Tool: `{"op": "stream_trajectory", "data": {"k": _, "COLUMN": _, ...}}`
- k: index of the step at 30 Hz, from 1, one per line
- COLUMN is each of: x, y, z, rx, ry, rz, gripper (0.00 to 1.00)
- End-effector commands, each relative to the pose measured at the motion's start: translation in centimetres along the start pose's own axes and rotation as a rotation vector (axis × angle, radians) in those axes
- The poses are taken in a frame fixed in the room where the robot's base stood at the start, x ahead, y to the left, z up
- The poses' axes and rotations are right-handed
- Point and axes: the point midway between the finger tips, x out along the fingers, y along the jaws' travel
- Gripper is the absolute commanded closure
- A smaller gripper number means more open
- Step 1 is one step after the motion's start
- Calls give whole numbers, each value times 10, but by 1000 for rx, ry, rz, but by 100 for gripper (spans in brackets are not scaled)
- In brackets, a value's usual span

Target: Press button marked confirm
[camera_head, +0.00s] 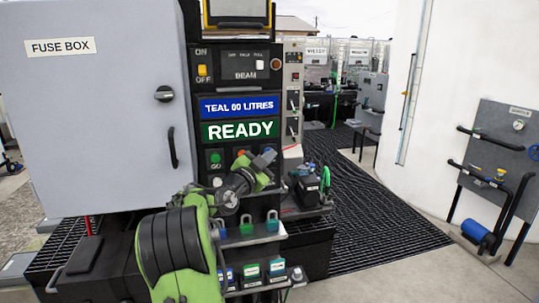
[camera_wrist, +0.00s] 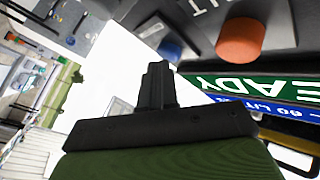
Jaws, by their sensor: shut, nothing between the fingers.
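No label reading "confirm" is legible in either view. The control panel (camera_head: 250,130) carries a green button marked GO (camera_head: 215,157), a red button (camera_head: 240,153) and a pale button (camera_head: 216,181) below. In the wrist view, an orange-red round button (camera_wrist: 240,42) and a blue button (camera_wrist: 172,49) show close up, upside down. My gripper (camera_wrist: 157,70) is shut and empty, with its fingertips just short of the blue button in the picture; I cannot tell whether they touch. In the head view my gripper (camera_head: 263,162) is in front of the panel and hides part of the button row.
A blue display (camera_head: 240,106) and a green READY display (camera_head: 240,130) sit above the buttons. A grey fuse box (camera_head: 100,110) stands at left. Padlocks (camera_head: 247,229) hang below my wrist. Dark matting (camera_head: 370,220) lies clear at right.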

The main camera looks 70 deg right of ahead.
Motion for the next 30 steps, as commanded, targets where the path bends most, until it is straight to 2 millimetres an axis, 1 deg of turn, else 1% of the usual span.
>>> {"op": "stream_trajectory", "data": {"k": 12, "x": 0, "y": 0, "z": 1, "rx": 1, "ry": -1, "rz": -1, "gripper": 100}}
{"op": "stream_trajectory", "data": {"k": 24, "x": -13, "y": 10, "z": -7, "rx": 2, "ry": 0, "rz": -1, "gripper": 100}}
{"op": "stream_trajectory", "data": {"k": 30, "x": -14, "y": 10, "z": -9, "rx": 1, "ry": 0, "rz": -1, "gripper": 100}}
